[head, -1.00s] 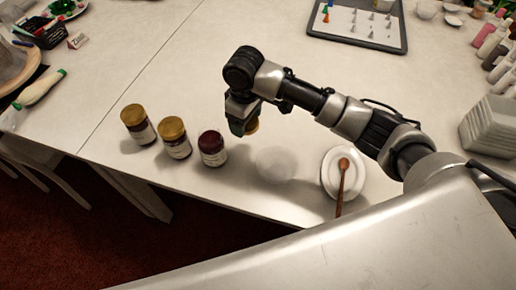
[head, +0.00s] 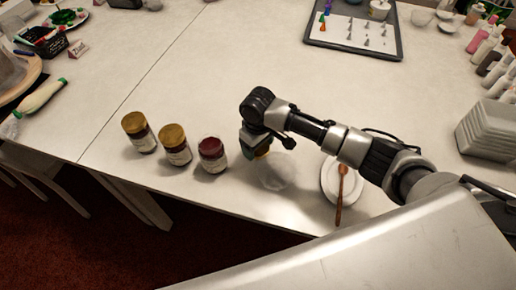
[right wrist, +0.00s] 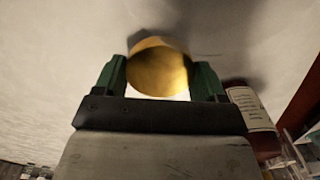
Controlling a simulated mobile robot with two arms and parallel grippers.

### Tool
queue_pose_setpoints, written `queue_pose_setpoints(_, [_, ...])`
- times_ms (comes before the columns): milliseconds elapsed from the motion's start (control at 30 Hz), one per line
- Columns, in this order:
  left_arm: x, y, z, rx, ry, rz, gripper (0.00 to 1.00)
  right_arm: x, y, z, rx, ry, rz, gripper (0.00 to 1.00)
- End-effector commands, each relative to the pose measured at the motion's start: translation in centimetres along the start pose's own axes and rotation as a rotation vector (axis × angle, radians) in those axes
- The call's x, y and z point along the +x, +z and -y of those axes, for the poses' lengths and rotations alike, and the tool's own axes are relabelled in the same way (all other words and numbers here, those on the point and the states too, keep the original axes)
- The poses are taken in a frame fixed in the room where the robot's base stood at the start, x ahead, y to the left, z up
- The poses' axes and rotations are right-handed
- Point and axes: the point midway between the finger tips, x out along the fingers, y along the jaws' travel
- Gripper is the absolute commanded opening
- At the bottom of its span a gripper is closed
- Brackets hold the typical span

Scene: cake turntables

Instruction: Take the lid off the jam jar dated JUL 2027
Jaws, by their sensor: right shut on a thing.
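My right gripper (head: 254,150) is shut on a gold round lid (right wrist: 158,70), low over a pale round dish (head: 277,176) on the table. The lid's gold edge also shows beside the fingers in the head view (head: 264,150). Left of the gripper stand three upright jars in a row. The left jar (head: 138,131) and the middle jar (head: 175,146) have gold lids. The right jar (head: 212,155) has a dark red top; I cannot tell whether this is a lid or bare jam. Label dates are too small to read. My left gripper is not in view.
A white plate (head: 328,186) with a wooden spoon (head: 341,196) lies right of the pale dish, under my forearm. A tray of piping tips (head: 350,48) stands at the back. The table's front edge is close. The middle is clear.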

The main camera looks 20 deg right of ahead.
Motion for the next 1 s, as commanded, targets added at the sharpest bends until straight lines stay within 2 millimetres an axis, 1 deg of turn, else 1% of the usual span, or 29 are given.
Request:
queue_pose_setpoints(33, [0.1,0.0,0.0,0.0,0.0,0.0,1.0,1.0,0.1,0.1,0.0,0.0,0.004,0.43])
queue_pose_setpoints(133, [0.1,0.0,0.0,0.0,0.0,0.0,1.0,2.0,0.0,0.0,-0.001,0.001,0.002,0.43])
queue_pose_setpoints(467, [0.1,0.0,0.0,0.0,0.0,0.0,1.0,2.3,0.0,0.0,0.0,0.001,0.0,0.43])
queue_pose_setpoints(500, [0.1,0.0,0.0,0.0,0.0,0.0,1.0,2.4,0.0,0.0,0.0,0.001,0.0,0.73])
queue_pose_setpoints(667, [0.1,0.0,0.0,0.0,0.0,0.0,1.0,2.3,0.0,0.0,0.0,0.001,0.0,0.97])
queue_pose_setpoints(900, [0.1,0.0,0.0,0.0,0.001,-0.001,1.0,2.3,0.0,0.0,-0.001,0.001,0.0,0.97])
queue_pose_setpoints(1000, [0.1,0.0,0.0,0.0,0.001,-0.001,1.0,1.8,0.0,0.0,-0.002,0.001,-0.001,0.97])
